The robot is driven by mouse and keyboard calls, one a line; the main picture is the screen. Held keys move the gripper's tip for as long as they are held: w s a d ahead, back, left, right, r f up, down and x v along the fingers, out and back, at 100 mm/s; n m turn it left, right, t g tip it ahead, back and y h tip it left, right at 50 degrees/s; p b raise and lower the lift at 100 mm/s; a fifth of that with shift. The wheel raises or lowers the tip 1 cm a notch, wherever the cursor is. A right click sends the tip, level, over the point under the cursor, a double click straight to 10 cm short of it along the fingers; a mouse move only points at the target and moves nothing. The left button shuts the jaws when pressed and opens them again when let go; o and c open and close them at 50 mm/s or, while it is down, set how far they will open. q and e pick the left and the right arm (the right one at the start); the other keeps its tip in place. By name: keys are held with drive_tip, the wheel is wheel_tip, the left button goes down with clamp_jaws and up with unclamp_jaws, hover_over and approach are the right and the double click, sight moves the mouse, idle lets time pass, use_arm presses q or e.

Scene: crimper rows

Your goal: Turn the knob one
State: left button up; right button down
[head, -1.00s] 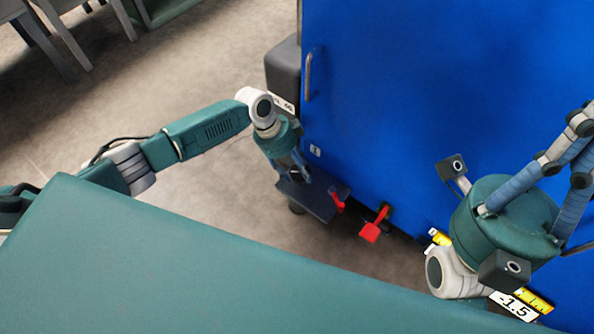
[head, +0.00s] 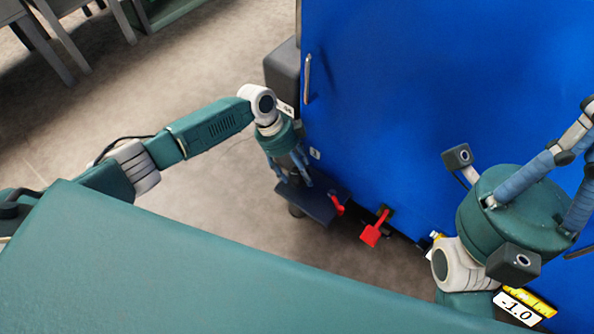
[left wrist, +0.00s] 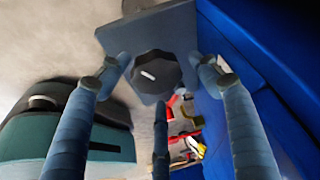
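A dark, lobed knob (left wrist: 157,73) with a white mark on its face sits on a dark grey square plate (left wrist: 180,35) in the left wrist view. In the head view the plate (head: 323,208) stands out low beside the blue panel, and the knob is hidden. My left gripper (head: 295,180) is over the plate. Its fingers are spread around the knob in the left wrist view (left wrist: 160,82), and a gap shows beside the knob; contact cannot be told. My right gripper (head: 570,150) is at the right edge, its fingertips not clearly shown.
A large blue panel (head: 430,110) with a handle (head: 307,80) and a small label (head: 315,154) rises behind the plate. Red levers (head: 373,231) (head: 336,203) are close by on the right. A green surface (head: 200,270) fills the front. Open floor (head: 190,80) lies left.

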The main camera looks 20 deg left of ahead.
use_arm(q)
drive_tip(key=shift+a+r, duration=0.1)
drive_tip(key=shift+r, duration=0.05)
drive_tip(key=v, duration=1.1)
drive_tip(key=shift+r, duration=0.3)
drive_tip(key=shift+s, duration=0.1)
